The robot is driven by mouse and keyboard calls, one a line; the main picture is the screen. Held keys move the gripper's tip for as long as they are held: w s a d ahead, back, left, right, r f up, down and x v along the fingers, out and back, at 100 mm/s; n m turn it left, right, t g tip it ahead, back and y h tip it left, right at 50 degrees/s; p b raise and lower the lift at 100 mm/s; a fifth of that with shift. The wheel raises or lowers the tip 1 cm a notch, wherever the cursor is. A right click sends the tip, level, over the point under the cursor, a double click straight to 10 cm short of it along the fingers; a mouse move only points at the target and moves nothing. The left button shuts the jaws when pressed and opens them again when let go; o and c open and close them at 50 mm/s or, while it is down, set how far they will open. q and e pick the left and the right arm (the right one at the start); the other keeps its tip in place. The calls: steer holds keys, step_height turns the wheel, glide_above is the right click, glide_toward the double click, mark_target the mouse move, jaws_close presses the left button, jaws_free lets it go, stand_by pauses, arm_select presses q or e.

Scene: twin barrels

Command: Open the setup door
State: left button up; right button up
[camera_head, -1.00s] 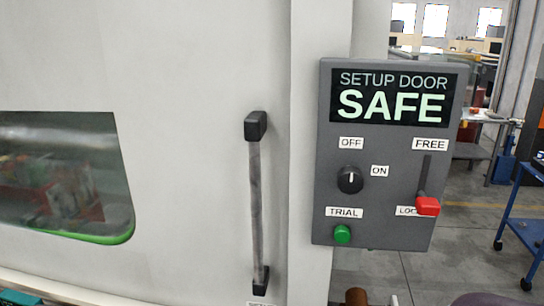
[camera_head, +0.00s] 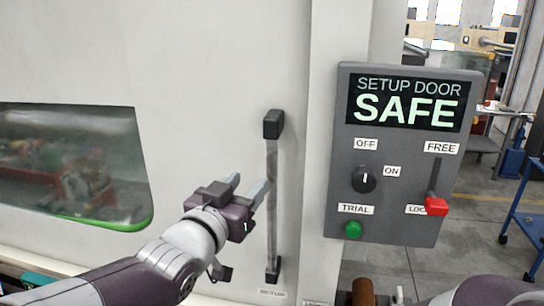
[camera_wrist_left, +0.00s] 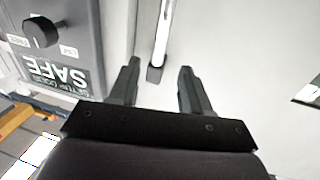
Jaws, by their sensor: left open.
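The setup door (camera_head: 200,60) is a pale grey panel with a window, and it looks shut. Its vertical bar handle (camera_head: 271,200) has black end mounts. My left gripper (camera_head: 249,186) is open just left of the handle's middle, with its fingers pointing toward the bar. In the left wrist view the handle (camera_wrist_left: 162,35) runs beyond the gap between the open fingers (camera_wrist_left: 157,85), not gripped. The control panel (camera_head: 400,150) reads "SETUP DOOR SAFE". Its red lever (camera_head: 436,206) is down by the partly hidden lock label. The black knob (camera_head: 364,179) and green button (camera_head: 352,230) are beside it.
The door window (camera_head: 75,165) is left of my left arm. A door post (camera_head: 335,40) stands between handle and panel. A blue cart (camera_head: 525,215) is at the far right over open floor. Part of my right arm shows at the bottom right.

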mark_target(270, 161)
arm_select(q)
steer(key=p+x, duration=0.5)
steer(key=x, duration=0.6)
steer(key=shift+w+p, duration=0.35)
steer(key=shift+w, duration=0.1)
steer(key=shift+w+d+f, duration=0.1)
steer(key=shift+w+d, duration=0.05)
steer(key=shift+w, duration=0.1)
steer(key=shift+s, duration=0.1)
jaws_close()
